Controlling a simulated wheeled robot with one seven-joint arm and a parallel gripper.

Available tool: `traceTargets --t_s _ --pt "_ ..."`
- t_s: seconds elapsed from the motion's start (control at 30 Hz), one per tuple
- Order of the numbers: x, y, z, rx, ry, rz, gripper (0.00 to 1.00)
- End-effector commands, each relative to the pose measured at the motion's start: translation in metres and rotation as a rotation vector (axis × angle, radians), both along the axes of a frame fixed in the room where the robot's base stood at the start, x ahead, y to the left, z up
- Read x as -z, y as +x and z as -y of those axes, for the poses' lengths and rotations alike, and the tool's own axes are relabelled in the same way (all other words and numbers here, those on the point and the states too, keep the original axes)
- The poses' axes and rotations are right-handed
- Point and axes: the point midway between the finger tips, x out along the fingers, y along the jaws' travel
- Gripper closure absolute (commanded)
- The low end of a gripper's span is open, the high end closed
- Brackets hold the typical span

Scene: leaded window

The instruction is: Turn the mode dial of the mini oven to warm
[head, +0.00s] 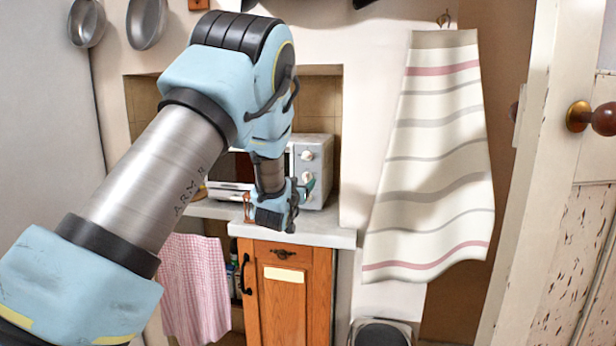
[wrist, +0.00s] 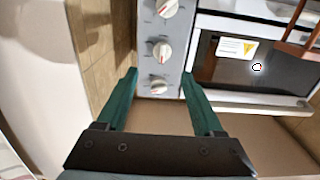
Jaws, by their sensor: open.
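The mini oven (head: 325,152) stands on the counter in the wall recess, its grey control panel on the right of its front. In the wrist view its panel (wrist: 147,30) carries three white dials in a row: one at the top edge (wrist: 166,7), one in the middle (wrist: 161,49), and one lowest in the picture (wrist: 158,84). Their labels are too small to read. My gripper (wrist: 159,74) is open, its green fingers on either side of the lowest dial in the picture. Contact cannot be told. In the head view my gripper (head: 301,190) is before the panel, partly hidden by my wrist.
The oven door (wrist: 232,62) has a dark window with a warning label. A copper-coloured object (wrist: 298,40) is close to it. The counter edge (head: 300,236) is above a wooden cabinet (head: 295,305). A striped towel (head: 430,150) hangs to the right, and a checked cloth (head: 190,285) hangs left.

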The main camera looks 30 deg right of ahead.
Motion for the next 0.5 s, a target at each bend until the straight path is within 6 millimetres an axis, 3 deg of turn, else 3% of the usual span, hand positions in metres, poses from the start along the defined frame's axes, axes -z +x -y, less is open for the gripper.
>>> traceTargets --t_s 0.2,0.5 --pt "-0.003 0.031 0.028 0.000 0.002 0.001 0.31" --pt "-0.001 0.050 0.046 -0.001 0.002 -0.001 0.31"
